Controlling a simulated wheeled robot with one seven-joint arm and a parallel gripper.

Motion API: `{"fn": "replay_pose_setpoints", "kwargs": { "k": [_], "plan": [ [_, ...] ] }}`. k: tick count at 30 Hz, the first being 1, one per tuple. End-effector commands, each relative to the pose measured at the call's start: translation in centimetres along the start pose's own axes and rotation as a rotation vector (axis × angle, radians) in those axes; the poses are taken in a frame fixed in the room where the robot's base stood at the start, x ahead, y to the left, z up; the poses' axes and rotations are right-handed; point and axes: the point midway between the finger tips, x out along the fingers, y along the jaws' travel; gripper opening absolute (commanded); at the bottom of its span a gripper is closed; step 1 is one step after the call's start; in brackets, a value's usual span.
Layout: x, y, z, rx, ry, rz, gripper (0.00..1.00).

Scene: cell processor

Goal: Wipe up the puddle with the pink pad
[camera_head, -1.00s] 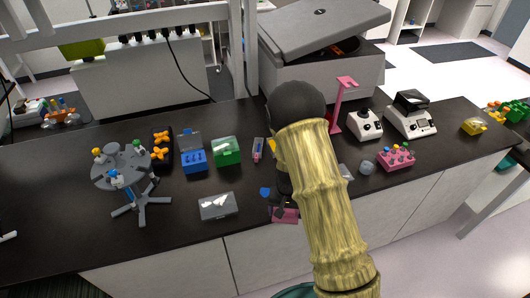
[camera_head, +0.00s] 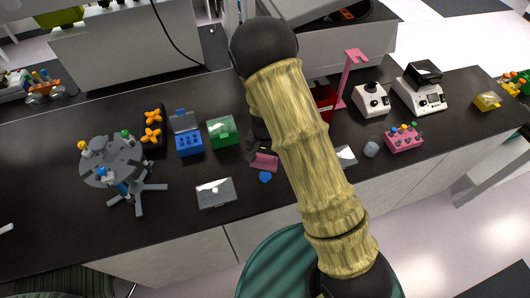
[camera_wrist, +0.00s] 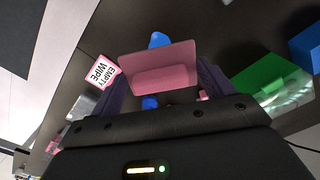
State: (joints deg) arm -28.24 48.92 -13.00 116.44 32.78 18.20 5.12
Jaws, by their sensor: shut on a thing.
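The pink pad (camera_head: 264,163) is a flat pink plate with a raised block, low over or on the dark bench top. My gripper (camera_wrist: 165,78) is shut on the pad (camera_wrist: 155,60), with a dark finger at each side. In the head view my arm hides most of the gripper. The puddle shows as a small blue patch (camera_head: 265,177) just in front of the pad. In the wrist view blue shows beyond the pad's far edge (camera_wrist: 159,39) and below it (camera_wrist: 150,102); the pad hides the middle. I cannot tell whether pad and bench touch.
A clear-lidded grey box (camera_head: 215,193) lies left of the puddle. Green (camera_head: 222,131) and blue (camera_head: 189,144) boxes stand behind it. A pink tube rack (camera_head: 403,139) stands right. The bench's front left is mostly clear.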

Motion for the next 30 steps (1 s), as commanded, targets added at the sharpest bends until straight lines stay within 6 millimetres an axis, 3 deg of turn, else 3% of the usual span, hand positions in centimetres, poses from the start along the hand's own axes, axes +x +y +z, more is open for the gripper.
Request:
{"fn": "replay_pose_setpoints", "kwargs": {
  "k": [8,21,30],
  "plan": [
    [0.7,0.0,0.0,-0.001,0.000,0.000,0.40],
    [5.8,0.0,0.0,-0.001,0.001,0.000,0.40],
    [6.0,0.0,0.0,-0.001,0.001,0.000,0.40]
  ]
}}
